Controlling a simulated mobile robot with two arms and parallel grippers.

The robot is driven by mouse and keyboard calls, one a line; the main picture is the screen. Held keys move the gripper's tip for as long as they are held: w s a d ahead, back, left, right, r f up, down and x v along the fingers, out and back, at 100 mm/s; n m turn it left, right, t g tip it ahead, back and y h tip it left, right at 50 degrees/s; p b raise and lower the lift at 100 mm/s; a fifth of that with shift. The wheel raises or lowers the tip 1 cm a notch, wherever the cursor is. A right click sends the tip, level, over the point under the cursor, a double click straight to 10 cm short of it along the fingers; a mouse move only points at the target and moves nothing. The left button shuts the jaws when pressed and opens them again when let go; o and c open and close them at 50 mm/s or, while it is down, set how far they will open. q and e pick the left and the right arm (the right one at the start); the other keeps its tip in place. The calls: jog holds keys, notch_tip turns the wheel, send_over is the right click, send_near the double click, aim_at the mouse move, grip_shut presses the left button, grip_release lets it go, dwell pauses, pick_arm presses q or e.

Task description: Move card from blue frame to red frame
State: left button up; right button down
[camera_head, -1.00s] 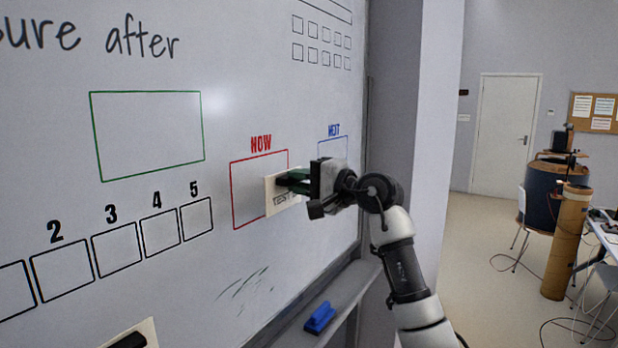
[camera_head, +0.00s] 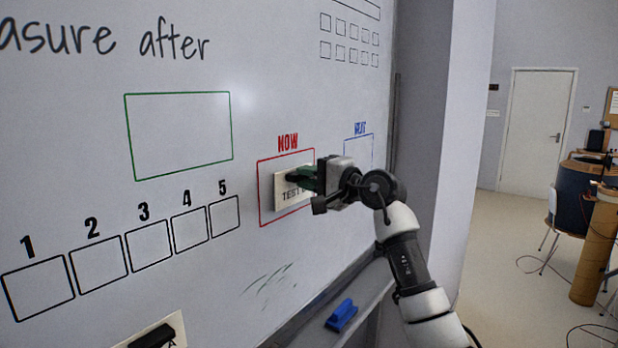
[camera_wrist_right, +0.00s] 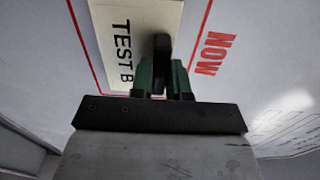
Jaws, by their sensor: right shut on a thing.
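The card (camera_head: 289,196) is pale with "TEST" lettering and a dark grip on its face. It lies mostly within the red frame (camera_head: 260,195) marked NOW, in the head view. My right gripper (camera_head: 303,179) is shut on the card's dark grip. In the right wrist view the card (camera_wrist_right: 120,75) reads "TEST B" and the green-padded fingers (camera_wrist_right: 162,80) are on either side of the grip. I cannot tell whether the card touches the board. The blue frame (camera_head: 360,151) is partly hidden behind my gripper and shows no card. My left gripper is out of view.
The whiteboard (camera_head: 80,150) also has a green frame (camera_head: 178,135) and several numbered boxes (camera_head: 98,263). Another card (camera_head: 172,326) with a black grip is at the bottom left. A blue eraser (camera_head: 341,314) lies on the tray below the board.

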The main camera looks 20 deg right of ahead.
jog(key=shift+w+a, duration=0.4)
jog(key=shift+w, duration=0.05)
dwell(0.9)
jog(key=c, duration=0.6)
grip_release()
jog(key=shift+s+d, duration=0.1)
jog(key=shift+s+d+f+b, duration=0.1)
jog(key=shift+s+d+b, duration=0.25)
jog(key=shift+s, duration=0.05)
jog(key=shift+b+v, duration=1.25)
jog(key=shift+v, duration=1.15)
jog(key=shift+s+d, duration=0.3)
jog(key=shift+s, duration=0.15)
